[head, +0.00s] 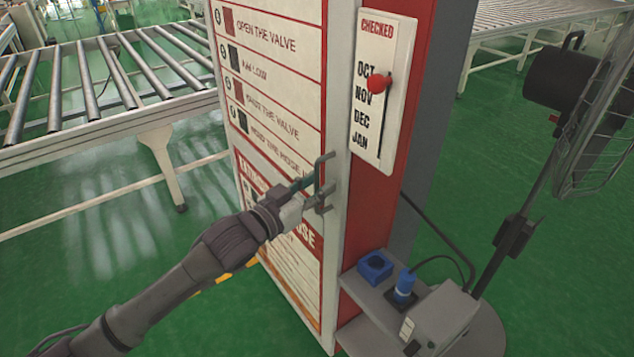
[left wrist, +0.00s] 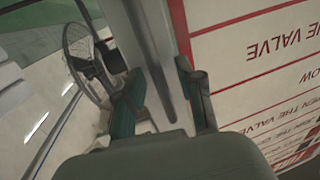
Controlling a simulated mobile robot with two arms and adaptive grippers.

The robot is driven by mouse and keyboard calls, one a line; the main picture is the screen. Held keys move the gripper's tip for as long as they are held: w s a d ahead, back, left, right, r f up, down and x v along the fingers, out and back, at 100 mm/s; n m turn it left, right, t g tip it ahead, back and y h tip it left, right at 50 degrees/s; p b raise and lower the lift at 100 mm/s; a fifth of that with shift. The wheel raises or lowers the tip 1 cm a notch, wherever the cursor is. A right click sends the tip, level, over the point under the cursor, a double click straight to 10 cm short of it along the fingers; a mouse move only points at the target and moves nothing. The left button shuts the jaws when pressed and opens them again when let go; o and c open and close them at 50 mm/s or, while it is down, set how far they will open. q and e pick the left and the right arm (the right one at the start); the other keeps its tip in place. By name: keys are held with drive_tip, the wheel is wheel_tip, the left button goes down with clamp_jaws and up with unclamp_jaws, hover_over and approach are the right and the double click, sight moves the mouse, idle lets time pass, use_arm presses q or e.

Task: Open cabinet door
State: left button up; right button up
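The cabinet door (head: 268,110) is a tall white panel with red and black lettering, and it looks shut. Its metal handle (head: 319,173) sticks out near the door's right edge. My left gripper (head: 304,190) is at the handle, reaching in from the left. In the left wrist view, the fingers of my left gripper (left wrist: 158,92) are spread apart, with a grey bar, apparently the handle (left wrist: 160,85), between them. I cannot tell whether either finger touches it. The lettered door (left wrist: 250,50) shows at the right there. My right gripper is not in view.
A white checklist plate (head: 396,65) with a red knob is on the cabinet's red side. A fan (head: 560,85) stands at the right, by a small shelf with blue plugs (head: 375,267). Roller conveyors (head: 105,80) stand behind left. Green floor is clear at front left.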

use_arm(q)
clamp_jaws()
idle(0.5)
